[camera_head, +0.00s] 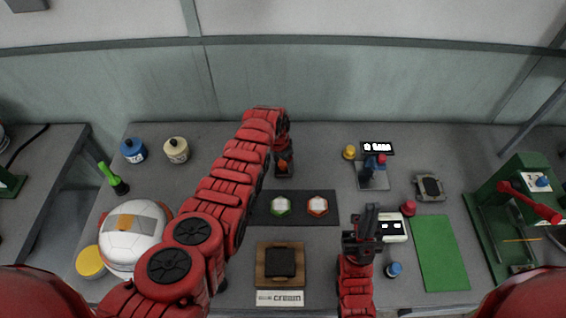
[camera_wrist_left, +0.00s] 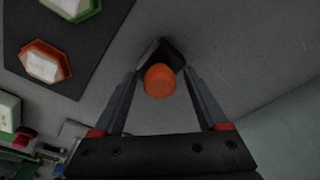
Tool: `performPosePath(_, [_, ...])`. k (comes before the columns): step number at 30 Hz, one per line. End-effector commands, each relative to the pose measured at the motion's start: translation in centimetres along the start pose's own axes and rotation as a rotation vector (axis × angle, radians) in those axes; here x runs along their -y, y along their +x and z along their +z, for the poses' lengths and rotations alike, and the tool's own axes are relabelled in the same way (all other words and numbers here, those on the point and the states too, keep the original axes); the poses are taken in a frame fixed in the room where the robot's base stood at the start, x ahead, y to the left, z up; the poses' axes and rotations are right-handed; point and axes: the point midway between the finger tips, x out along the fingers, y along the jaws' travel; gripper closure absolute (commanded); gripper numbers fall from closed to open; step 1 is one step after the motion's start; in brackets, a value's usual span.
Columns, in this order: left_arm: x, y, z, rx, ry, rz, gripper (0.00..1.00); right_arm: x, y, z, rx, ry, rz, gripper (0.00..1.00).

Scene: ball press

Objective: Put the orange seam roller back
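The orange seam roller shows as a rounded orange end (camera_wrist_left: 160,80) in the left wrist view, in front of a dark block-like part (camera_wrist_left: 162,54). In the head view the orange end (camera_head: 283,164) is small, at the back middle of the table, partly covered by my arm. My left gripper (camera_wrist_left: 161,72) points at it, with its fingers apart on either side of the orange end. I see no clear contact. My right gripper (camera_head: 368,212) is over the front right of the table, away from the roller; its finger gap is unclear.
A dark mat (camera_head: 333,208) holds a green-edged and an orange-edged hexagonal panel. A wooden block tray (camera_head: 260,265) lies in front. A green mat (camera_head: 442,252) and green press (camera_head: 483,225) are right.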

Motion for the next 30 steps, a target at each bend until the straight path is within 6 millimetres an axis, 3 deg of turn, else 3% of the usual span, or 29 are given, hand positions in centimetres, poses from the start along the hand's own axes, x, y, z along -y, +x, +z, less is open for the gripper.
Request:
performPosePath(8, [0.0, -0.7, -0.1, 0.0, 0.0, 0.0, 0.25, 0.0, 0.7, -0.1, 0.0, 0.0, 0.0, 1.0])
performPosePath(14, [0.1, -1.3, -0.2, -0.003, -0.001, -0.001, 0.25, 0.0, 0.1, 0.0, 0.0, 0.0, 0.0, 1.0])
performPosePath(22, [0.1, -3.7, -0.1, -0.003, 0.0, -0.002, 0.25, 0.0, -0.5, 0.1, 0.0, 0.0, 0.0, 1.0])
performPosePath(30, [0.1, -8.2, -0.1, -0.006, -0.001, -0.003, 0.25, 0.1, -2.0, 0.3, 0.0, 0.0, 0.0, 1.0])
